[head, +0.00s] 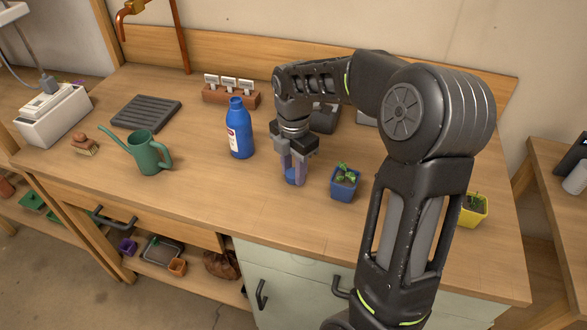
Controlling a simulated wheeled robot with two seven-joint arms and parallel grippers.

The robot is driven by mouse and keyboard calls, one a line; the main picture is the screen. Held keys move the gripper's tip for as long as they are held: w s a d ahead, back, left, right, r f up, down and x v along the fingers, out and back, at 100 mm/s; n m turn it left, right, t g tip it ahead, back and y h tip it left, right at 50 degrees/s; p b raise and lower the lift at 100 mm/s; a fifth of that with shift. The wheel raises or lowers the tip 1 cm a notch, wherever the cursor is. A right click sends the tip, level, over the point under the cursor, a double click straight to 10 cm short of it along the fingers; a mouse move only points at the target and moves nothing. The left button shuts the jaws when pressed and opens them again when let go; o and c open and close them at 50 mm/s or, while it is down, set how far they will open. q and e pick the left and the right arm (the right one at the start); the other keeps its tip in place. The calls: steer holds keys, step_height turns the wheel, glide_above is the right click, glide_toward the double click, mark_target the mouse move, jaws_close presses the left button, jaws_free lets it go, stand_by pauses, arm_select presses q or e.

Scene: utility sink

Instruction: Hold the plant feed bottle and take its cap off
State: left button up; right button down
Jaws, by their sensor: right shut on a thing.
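The plant feed bottle (240,135) is blue with a white and red label. It stands upright on the wooden worktop, left of my right gripper. Its narrow blue neck points up and nothing holds it. My right gripper (294,174) points down over the worktop, apart from the bottle. It is shut on a small blue thing (291,178), low at the wood, that looks like the bottle's cap. The fingers partly hide it, and I cannot tell whether it touches the worktop. My left gripper is not in view.
A blue pot with a seedling (344,186) stands close right of my right gripper. A green watering can (148,152), a brush (84,145) and a dark ribbed tray (146,112) are at left. A label block (230,97) stands behind the bottle. The front worktop is clear.

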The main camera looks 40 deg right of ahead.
mark_target(293, 173)
steer(key=shift+f, duration=0.15)
steer(key=c, duration=1)
jaws_free()
step_height(293, 173, up, 12)
steer(key=shift+r, duration=0.2)
stand_by(0.4)
